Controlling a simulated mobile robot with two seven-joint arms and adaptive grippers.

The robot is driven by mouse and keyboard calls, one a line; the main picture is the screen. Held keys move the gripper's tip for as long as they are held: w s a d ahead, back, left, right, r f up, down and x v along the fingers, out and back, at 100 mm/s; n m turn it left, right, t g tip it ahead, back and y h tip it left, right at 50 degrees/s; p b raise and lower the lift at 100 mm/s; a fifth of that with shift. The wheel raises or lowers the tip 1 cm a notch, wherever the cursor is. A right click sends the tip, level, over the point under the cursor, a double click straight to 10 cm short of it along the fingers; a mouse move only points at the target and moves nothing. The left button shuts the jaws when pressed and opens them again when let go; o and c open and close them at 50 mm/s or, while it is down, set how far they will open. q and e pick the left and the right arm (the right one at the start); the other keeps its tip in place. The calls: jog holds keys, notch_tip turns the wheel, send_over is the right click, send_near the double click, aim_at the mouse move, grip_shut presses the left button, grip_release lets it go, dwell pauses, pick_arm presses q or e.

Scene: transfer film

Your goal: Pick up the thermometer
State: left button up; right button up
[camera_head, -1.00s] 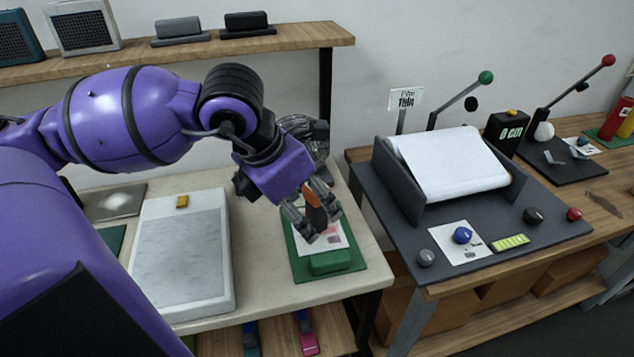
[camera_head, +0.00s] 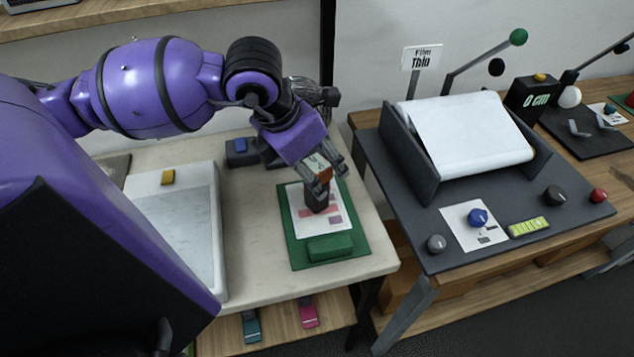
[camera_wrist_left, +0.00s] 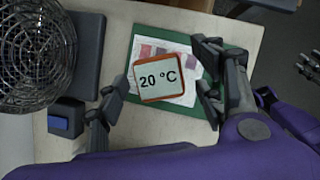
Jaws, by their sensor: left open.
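In the left wrist view, the fingers (camera_wrist_left: 160,97) spread to either side of the display, with gaps between. Dark finger-like parts with purple, possibly my right gripper (camera_wrist_left: 285,90), show at the right edge; their opening is unclear.
A wire-caged fan (camera_wrist_left: 35,55) with a blue-buttoned base is close behind the gripper. A green block (camera_head: 330,246) lies at the mat's front. A grey paper-roll station (camera_head: 400,190) stands on the neighbouring table, across a gap.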

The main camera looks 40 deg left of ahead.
pick_arm(q)
jog(key=shift+x, duration=0.75)
jog(key=shift+c, duration=0.3)
pick_arm(e)
jog(key=shift+w+a, duration=0.25)
jog(key=shift+a, duration=0.4)
pick_arm(q)
jog(key=c, duration=1.4)
jog(key=shift+c, duration=0.2)
pick_arm(e)
jog(key=shift+s+d, duration=0.1)
jog(key=shift+d, duration=0.3)
pick_arm(q)
jog(key=shift+r, duration=0.1)
jog(key=shift+w+r, duration=0.1)
